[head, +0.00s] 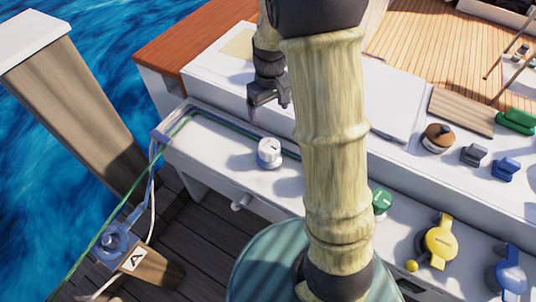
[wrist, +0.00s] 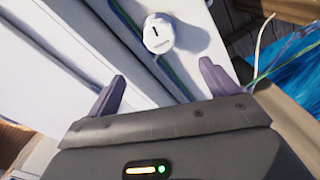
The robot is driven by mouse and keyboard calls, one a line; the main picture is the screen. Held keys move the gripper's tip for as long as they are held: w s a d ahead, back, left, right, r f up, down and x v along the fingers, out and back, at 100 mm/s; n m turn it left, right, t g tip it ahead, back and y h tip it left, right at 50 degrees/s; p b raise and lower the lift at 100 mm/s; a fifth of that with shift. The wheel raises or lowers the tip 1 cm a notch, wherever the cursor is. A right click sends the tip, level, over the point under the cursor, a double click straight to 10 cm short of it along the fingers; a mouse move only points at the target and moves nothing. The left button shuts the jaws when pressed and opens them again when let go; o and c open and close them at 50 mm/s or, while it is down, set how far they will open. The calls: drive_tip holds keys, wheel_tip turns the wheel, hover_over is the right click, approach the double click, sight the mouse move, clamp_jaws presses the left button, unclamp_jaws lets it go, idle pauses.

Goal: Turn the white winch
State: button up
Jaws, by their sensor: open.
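The white winch (head: 269,152) is a small round knob with a dark mark on top, standing on the white ledge left of my arm. It also shows in the wrist view (wrist: 158,34), near the top middle, ahead of the fingers. My gripper (head: 268,100) hangs above and slightly behind the winch in the head view, apart from it. In the wrist view its two purple-grey fingers (wrist: 166,86) are spread wide with nothing between them.
A green rope (head: 225,127) runs along the ledge behind the winch. A green knob (head: 381,201), a yellow winch (head: 438,241) and a blue winch (head: 509,275) stand to the right.

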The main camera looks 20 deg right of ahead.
sight(269, 144)
drive_tip(key=shift+w+f, duration=0.25)
drive_tip(key=shift+f, duration=0.1)
wheel_tip(269, 144, down, 17)
drive_tip(key=shift+f+b, duration=0.15)
drive_tip(key=shift+b, duration=0.65)
drive_tip(key=c, duration=1)
